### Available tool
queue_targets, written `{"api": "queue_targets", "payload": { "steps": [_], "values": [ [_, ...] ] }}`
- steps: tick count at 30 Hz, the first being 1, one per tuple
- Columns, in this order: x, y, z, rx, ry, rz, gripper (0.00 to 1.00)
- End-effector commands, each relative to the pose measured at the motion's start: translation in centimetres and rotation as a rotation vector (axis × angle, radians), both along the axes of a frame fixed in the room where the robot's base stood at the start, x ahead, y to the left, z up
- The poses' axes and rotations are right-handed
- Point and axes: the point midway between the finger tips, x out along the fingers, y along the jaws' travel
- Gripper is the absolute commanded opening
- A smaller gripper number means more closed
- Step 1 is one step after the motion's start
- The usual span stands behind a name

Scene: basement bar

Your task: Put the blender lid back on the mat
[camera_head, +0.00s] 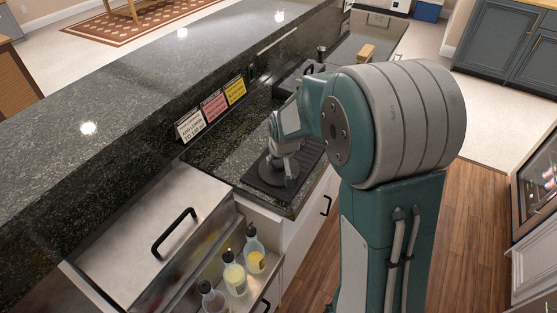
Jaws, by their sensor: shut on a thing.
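The black mat (304,163) lies on the lower dark stone counter, in the middle of the view. My gripper (284,160) points down over the mat. Beneath its fingers is a dark grey rounded piece (278,179), which looks like the blender lid, and the fingers are closed on it. The piece is low over the mat; I cannot tell whether it touches it. My own arm hides part of the counter behind and right of the gripper.
A steel bin cover with a black handle (173,233) is at lower left. Several bottles (255,256) stand in a rail in front of it. Small signs (214,106) lean along the raised bar ledge (140,100). A wooden block (366,52) is farther back.

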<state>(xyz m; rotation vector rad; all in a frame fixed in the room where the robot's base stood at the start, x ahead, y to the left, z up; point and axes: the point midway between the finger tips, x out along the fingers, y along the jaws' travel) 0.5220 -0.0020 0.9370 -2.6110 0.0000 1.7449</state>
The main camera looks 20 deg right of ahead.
Motion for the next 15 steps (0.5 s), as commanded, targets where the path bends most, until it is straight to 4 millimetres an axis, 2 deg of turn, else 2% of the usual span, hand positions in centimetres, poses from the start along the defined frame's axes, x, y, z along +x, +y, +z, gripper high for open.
{"api": "queue_targets", "payload": {
  "steps": [10, 11, 12, 13, 15],
  "values": [
    [-0.01, 0.12, -0.5, 0.0, -0.001, 0.001, 0.0],
    [-0.01, 0.12, -0.46, 0.0, -0.002, 0.001, 0.67],
    [-0.01, 0.12, -0.45, 0.0, -0.002, 0.001, 0.85],
    [-0.01, 0.12, -0.45, 0.0, -0.002, 0.001, 0.88],
    [-0.02, 0.11, -0.44, 0.0, -0.001, 0.001, 0.88]
  ]
}}
